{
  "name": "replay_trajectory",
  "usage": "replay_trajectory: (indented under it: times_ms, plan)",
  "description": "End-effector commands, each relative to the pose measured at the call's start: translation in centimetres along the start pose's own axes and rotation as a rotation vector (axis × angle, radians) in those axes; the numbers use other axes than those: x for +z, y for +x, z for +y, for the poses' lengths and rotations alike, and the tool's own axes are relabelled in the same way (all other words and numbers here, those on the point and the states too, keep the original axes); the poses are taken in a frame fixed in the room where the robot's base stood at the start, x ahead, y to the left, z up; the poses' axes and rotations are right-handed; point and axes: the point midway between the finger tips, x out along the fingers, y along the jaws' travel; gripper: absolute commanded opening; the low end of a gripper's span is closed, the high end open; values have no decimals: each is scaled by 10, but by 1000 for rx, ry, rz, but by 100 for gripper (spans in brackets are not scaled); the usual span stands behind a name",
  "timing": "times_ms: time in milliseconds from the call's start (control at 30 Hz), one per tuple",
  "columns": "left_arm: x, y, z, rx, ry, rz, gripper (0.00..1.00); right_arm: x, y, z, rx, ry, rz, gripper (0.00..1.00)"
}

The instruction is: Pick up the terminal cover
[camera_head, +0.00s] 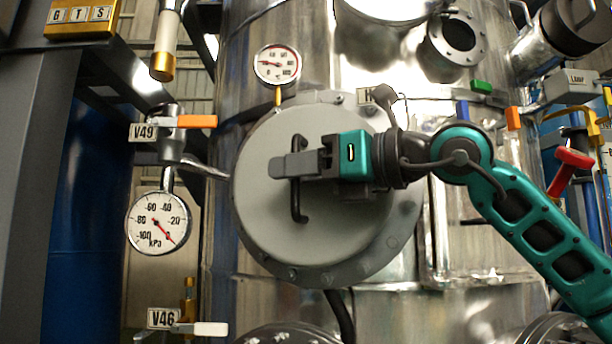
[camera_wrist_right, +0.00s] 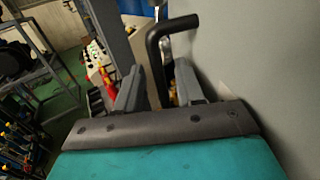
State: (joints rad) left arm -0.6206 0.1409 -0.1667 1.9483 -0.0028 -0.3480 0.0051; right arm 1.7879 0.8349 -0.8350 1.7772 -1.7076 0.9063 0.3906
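The terminal cover (camera_head: 255,215) appears to be the large round grey plate with bolts round its rim, upright on the front of the steel vessel. Its black bar handle (camera_head: 297,205) stands vertically left of the plate's middle. The handle also shows in the right wrist view (camera_wrist_right: 154,60), bending over to the grey surface. My right gripper (camera_head: 283,165) comes in from the right and overlaps the handle's upper part. In the wrist view its two grey fingers (camera_wrist_right: 158,88) stand apart on either side of the handle, with a gap showing. My left gripper is not in view.
Left of the cover are a V49 valve (camera_head: 197,121) with an orange lever and a kPa gauge (camera_head: 158,222). A round gauge (camera_head: 277,65) sits above the cover. A V46 valve (camera_head: 205,328) is low at left. A red-handled valve (camera_head: 573,158) is at right.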

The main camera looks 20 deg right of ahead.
Motion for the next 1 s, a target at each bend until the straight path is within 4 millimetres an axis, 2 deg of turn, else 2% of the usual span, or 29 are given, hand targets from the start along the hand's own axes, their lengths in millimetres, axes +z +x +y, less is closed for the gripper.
replay_trajectory:
  times_ms: [100,300,700,1000]
  plan:
    - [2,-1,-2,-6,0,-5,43,0,7,0,-1,0,0,37]
    - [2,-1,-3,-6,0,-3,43,0,7,0,-1,0,-1,37]
    - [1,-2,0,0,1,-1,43,0,6,0,-1,1,0,0]
    - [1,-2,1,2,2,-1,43,0,6,-1,-1,1,0,0]
